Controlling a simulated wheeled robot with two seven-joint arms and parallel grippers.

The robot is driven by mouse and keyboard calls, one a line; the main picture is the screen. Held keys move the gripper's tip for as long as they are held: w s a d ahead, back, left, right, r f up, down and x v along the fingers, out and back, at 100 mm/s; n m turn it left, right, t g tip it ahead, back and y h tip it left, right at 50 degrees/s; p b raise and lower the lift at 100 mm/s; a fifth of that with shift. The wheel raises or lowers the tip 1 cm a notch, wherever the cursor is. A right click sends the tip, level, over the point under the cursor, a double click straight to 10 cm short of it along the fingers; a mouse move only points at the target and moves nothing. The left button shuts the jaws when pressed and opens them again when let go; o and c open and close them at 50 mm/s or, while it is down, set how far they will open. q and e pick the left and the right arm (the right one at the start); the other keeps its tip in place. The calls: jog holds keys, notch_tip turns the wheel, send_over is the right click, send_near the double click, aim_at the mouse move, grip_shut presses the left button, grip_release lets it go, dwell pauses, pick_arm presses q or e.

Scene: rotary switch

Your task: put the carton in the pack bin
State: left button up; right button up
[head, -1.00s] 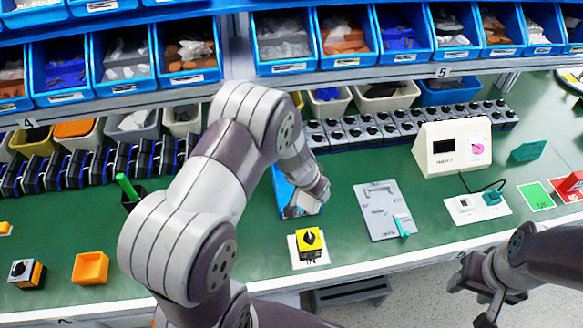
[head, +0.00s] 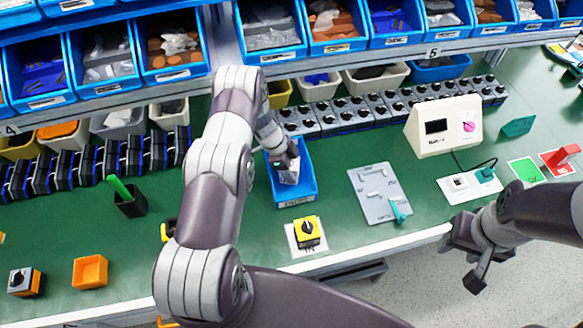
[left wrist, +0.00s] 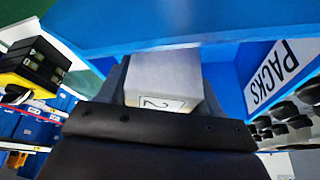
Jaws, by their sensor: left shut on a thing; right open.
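The pack bin (head: 310,187) is a blue open bin on the green bench, with a label on its front. In the left wrist view its blue wall (left wrist: 150,30) fills the top, and its label reads PACKS. My left gripper (head: 285,167) is shut on a pale grey carton (left wrist: 165,80) with a small label. The carton (head: 289,171) is inside the bin's outline, between its walls; whether it touches the floor is hidden. My right gripper (head: 468,258) is open and empty, off the bench's front edge.
A yellow switch (head: 307,231) on a white plate stands in front of the bin. A grey fixture plate (head: 373,190) lies to its right, with a white tester (head: 440,135) beyond. Rows of grey switches (head: 350,115) stand behind.

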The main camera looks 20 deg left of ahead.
pick_arm(q)
jog(key=shift+f, duration=0.4)
jog(key=shift+f, duration=0.1)
jog(key=shift+f, duration=0.15)
jog(key=o, duration=1.1)
